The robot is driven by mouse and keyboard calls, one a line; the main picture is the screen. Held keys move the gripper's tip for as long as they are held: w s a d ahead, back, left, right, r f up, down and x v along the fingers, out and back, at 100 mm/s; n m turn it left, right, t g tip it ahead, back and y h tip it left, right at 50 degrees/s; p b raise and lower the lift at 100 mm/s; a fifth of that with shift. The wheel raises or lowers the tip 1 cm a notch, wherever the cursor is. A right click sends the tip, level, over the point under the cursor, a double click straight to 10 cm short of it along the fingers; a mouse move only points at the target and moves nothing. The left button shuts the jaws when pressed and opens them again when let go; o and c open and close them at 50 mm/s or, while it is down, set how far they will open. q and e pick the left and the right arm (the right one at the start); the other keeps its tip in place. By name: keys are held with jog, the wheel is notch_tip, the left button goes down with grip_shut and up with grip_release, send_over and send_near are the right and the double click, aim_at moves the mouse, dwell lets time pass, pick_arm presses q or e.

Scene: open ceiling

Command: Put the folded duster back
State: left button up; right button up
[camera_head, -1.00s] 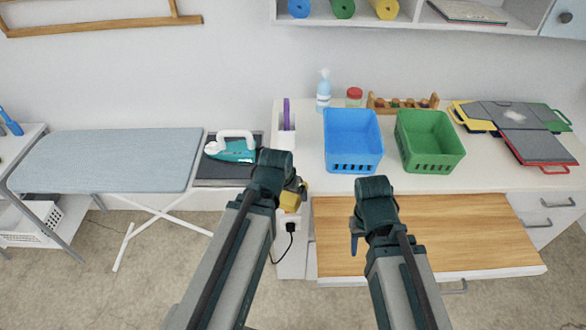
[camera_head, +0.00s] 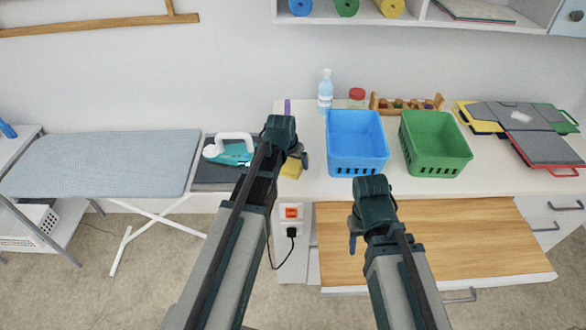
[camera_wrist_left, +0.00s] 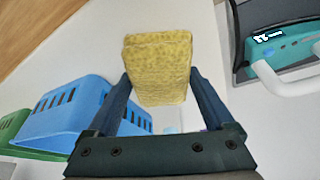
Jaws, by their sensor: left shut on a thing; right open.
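The folded duster (camera_wrist_left: 158,68) is a yellow, speckled, thick pad. In the left wrist view it sits between the two fingers of my left gripper (camera_wrist_left: 165,95), which is shut on it. In the head view the duster (camera_head: 291,169) shows beside my left gripper (camera_head: 297,163), over the left end of the white counter, left of the blue basket (camera_head: 357,168). My right gripper (camera_head: 356,232) is open and empty above the wooden board; its fingers are largely hidden by the wrist.
A green basket (camera_head: 436,168) stands right of the blue one. A spray bottle (camera_head: 325,93) and a red-lidded jar (camera_head: 357,97) stand behind. The wooden board (camera_head: 450,235) is clear.

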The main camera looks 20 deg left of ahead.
pick_arm(q)
jog(key=shift+f+b, duration=1.6)
jog(key=shift+f, duration=0.1)
pick_arm(e)
jog(key=shift+d+f, duration=0.15)
jog(key=shift+f, duration=0.75)
jog(key=shift+d+f, duration=0.1)
jog(key=shift+f, duration=0.75)
pick_arm(q)
jog(key=shift+f, duration=0.1)
jog(key=shift+f, duration=0.15)
pick_arm(e)
jog(key=shift+f, duration=0.25)
pick_arm(q)
jog(key=o, duration=0.9)
pick_arm(e)
jog(key=shift+r, duration=0.1)
pick_arm(q)
jog(key=shift+r, duration=0.2)
pick_arm(e)
jog(key=shift+r, duration=0.1)
